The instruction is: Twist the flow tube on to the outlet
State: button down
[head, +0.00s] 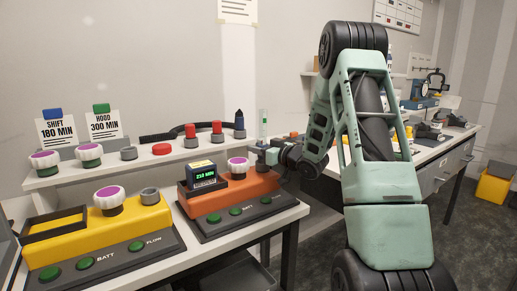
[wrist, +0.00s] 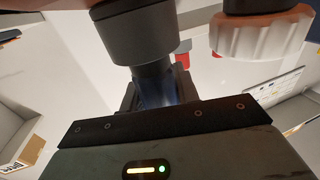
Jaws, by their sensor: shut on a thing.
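The flow tube (head: 264,122) is a clear, slightly greenish upright tube above my gripper (head: 268,157) in the head view. My gripper is shut on it at the right end of the orange unit (head: 235,191). In the wrist view, the tube's bluish body (wrist: 160,92) and dark collar (wrist: 151,70) lie between the jaws. The collar lines up with the grey outlet (wrist: 128,32) and appears to meet it. I cannot tell whether the collar is threaded on or only touching.
A white ribbed knob (wrist: 260,36) is close beside the outlet. A display block (head: 202,177) reads 210 MIN. The yellow unit (head: 95,232) stands at left. Behind, a shelf (head: 60,179) holds knobs, a red disc and red-capped parts. Another bench (head: 440,148) stands at right.

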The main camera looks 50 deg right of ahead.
jog(key=shift+f+b, duration=0.4)
jog(key=shift+f, duration=0.15)
